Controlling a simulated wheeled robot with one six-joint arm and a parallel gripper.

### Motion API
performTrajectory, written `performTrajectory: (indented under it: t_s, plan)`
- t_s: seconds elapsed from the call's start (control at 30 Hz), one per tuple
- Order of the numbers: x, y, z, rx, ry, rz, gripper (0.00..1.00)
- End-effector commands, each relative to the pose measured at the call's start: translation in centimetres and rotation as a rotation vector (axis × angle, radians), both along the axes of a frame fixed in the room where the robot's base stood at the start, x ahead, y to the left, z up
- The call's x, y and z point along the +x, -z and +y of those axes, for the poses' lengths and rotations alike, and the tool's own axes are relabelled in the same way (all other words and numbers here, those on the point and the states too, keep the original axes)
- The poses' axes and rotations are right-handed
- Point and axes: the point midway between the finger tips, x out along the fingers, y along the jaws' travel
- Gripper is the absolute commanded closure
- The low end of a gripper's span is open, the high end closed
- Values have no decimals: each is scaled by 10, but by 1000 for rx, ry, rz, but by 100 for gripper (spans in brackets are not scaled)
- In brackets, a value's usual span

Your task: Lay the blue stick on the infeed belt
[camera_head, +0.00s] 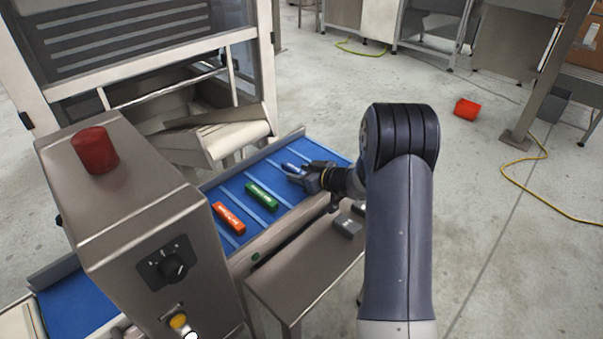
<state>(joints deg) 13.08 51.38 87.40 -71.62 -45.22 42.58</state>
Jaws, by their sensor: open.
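The infeed belt (318,149) is blue with raised pale cross bars and runs from upper right to lower left. The blue stick (290,168) is small in the picture, at the belt's upper right part, partly hidden by my gripper. My gripper (298,174) is over the belt, reaching in from the right, its jaws open around or right beside the blue stick. I cannot tell whether the stick rests fully on the belt surface. A green stick (262,196) and an orange-red stick (228,217) lie on the belt, further to the lower left, in separate sections.
A steel control box (130,230) with a red dome (95,150), a knob and a yellow button stands at left. A steel side table (300,280) with grey blocks (347,226) lies along the belt's near side. A red block (467,109) lies on the open floor.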

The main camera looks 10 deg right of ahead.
Motion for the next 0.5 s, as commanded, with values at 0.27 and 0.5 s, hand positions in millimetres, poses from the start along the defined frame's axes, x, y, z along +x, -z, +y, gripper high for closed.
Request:
performTrajectory:
  t_s: [0.27,0.5]
  plan:
    - [-18,-14,-14,-1,4,0,55]
    - [-59,-34,-41,-1,5,-1,55]
